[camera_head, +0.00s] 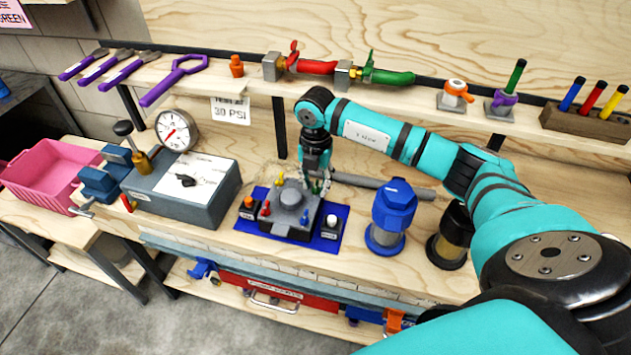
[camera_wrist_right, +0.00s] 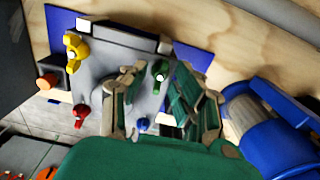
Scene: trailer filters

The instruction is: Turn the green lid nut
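The green lid nut (camera_wrist_right: 160,72) sits at a corner of the grey box lid (camera_wrist_right: 98,75) in the right wrist view. My right gripper (camera_wrist_right: 157,92) is open, with one finger on either side of the nut's position. I cannot tell whether either finger touches it. In the head view my right gripper (camera_head: 318,181) points down over the right back corner of the grey box (camera_head: 286,221) and largely hides the green nut. Yellow (camera_wrist_right: 74,46), red (camera_wrist_right: 81,112) and blue (camera_wrist_right: 143,124) nuts sit at the other corners. My left gripper is not in view.
The box stands on a blue mat (camera_head: 329,234) between a grey gauge unit (camera_head: 205,208) and a blue filter housing (camera_head: 391,222). A dark filter (camera_head: 452,238) stands farther right. A shelf (camera_head: 340,88) with valves runs behind. A grey pipe (camera_head: 375,184) lies behind the housing.

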